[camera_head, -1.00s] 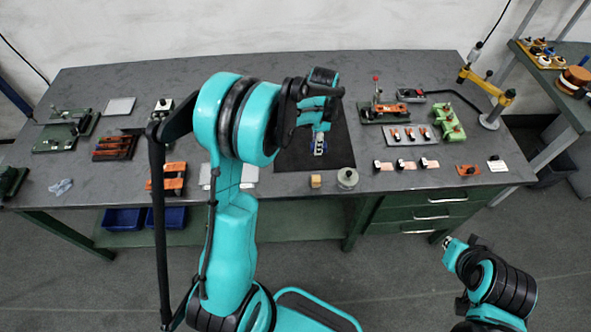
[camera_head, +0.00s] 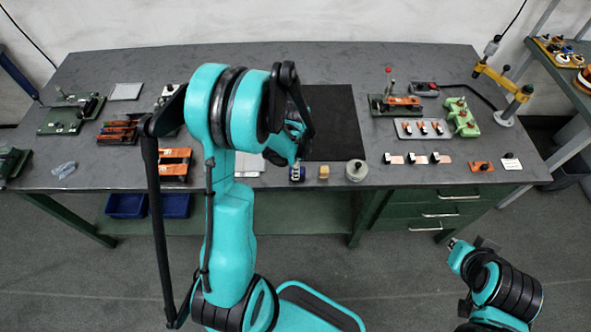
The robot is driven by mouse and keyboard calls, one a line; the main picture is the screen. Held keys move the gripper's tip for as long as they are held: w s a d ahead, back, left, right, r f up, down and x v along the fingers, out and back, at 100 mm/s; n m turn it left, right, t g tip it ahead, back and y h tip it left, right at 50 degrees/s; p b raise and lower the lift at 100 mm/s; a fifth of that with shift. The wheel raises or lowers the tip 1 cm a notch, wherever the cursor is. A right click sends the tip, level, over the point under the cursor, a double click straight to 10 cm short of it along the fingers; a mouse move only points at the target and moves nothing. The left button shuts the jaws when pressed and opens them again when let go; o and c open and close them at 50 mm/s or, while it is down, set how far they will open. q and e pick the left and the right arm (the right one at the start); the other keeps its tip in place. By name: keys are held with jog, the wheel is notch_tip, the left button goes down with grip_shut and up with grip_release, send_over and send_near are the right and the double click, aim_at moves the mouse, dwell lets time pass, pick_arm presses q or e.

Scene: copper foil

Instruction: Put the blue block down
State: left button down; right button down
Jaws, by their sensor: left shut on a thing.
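The blue block (camera_head: 301,174) is small and mostly covered by my left gripper (camera_head: 297,172). The gripper is shut on it, near the table's front edge, just left of a small tan wooden cube (camera_head: 324,172). I cannot tell whether the block touches the tabletop. My left forearm and wrist hide the table area behind and left of it. My right arm's end (camera_head: 455,244) shows at the lower right, off the table; its fingers are too small to read.
A bare black mat (camera_head: 335,120) lies behind the gripper. A grey round weight (camera_head: 356,171) stands right of the cube. Orange and copper parts (camera_head: 415,158), a grey tray (camera_head: 402,135) and green fixtures (camera_head: 461,118) occupy the right side.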

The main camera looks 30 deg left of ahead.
pick_arm(q)
jog(key=shift+s, duration=0.1)
jog(key=shift+f, duration=0.2)
jog(key=c, duration=1.2)
grip_release()
jog(key=shift+r, duration=0.1)
